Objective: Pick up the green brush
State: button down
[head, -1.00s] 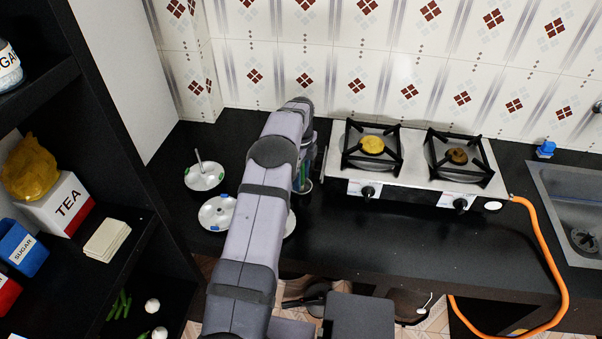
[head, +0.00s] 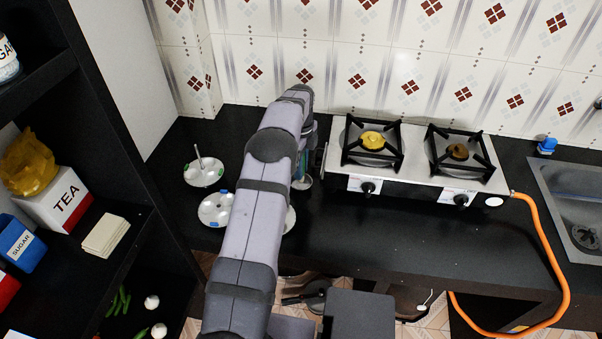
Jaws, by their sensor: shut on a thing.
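My arm reaches up from the bottom of the head view to the counter, and its wrist hides much of the work spot. My gripper (head: 307,143) points down at the far end of the arm, with only its right side showing. It is shut on a thin upright green thing, which I take to be the green brush (head: 301,163). Its top is hidden by the gripper and arm. Just below it is a small round pale holder (head: 302,182) on the counter, partly covered by the arm. I cannot tell whether the brush's lower end is clear of it.
A two-burner stove (head: 415,160) stands close to the right of my gripper. A sink (head: 575,215) and blue bottle (head: 547,146) are far right. A shelf (head: 105,205) is at left. The front counter is clear.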

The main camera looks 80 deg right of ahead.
notch_tip(320, 180, up, 8)
jog(key=shift+f+b, duration=0.1)
jog(key=shift+b, duration=0.6)
notch_tip(320, 180, up, 5)
jog(key=w+p, duration=0.3)
jog(key=shift+a+n+h+p, duration=0.6)
jog(key=shift+a+h+p, duration=0.4)
jog(key=shift+a, duration=1.55)
jog(key=s+a+f+g, duration=0.1)
jog(key=s+f, duration=0.2)
jog(key=f, duration=0.4)
jog(key=shift+m+g+h, duration=0.5)
jog(key=shift+m+h, duration=0.1)
jog(key=shift+h, duration=0.1)
jog(key=d, duration=0.3)
jog(key=w+d+f, duration=0.1)
jog(key=shift+d, duration=0.35)
jog(key=shift+s, duration=0.1)
